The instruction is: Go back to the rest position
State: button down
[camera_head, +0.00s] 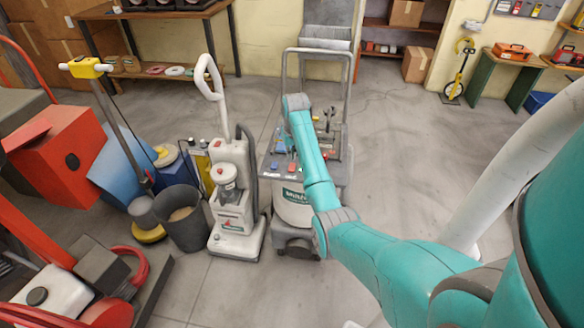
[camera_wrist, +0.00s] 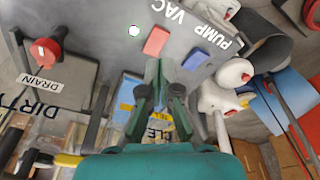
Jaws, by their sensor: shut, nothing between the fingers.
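My gripper (camera_wrist: 160,68) is shut and empty in the wrist view, over the grey control panel (camera_wrist: 100,25) of a cleaning machine. A red switch (camera_wrist: 155,41) and a blue switch (camera_wrist: 195,59) sit just beyond the fingertips, near the PUMP and VAC labels. Whether the fingers touch the panel is unclear. A small pale green lamp (camera_wrist: 134,31) is beside the red switch. A red knob (camera_wrist: 45,50) sits by the DRAIN label. In the head view my teal arm reaches out over the machine (camera_head: 296,205); my fingers cannot be made out there.
A white upright vacuum (camera_head: 232,205) stands close left of the machine, with a dark bucket (camera_head: 184,222) beside it. Red machines (camera_head: 68,150) fill the left side. The machine's tall handle (camera_head: 347,85) rises beside my arm. Open floor (camera_head: 405,150) lies to the right.

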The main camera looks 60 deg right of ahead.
jog(key=shift+r, duration=0.65)
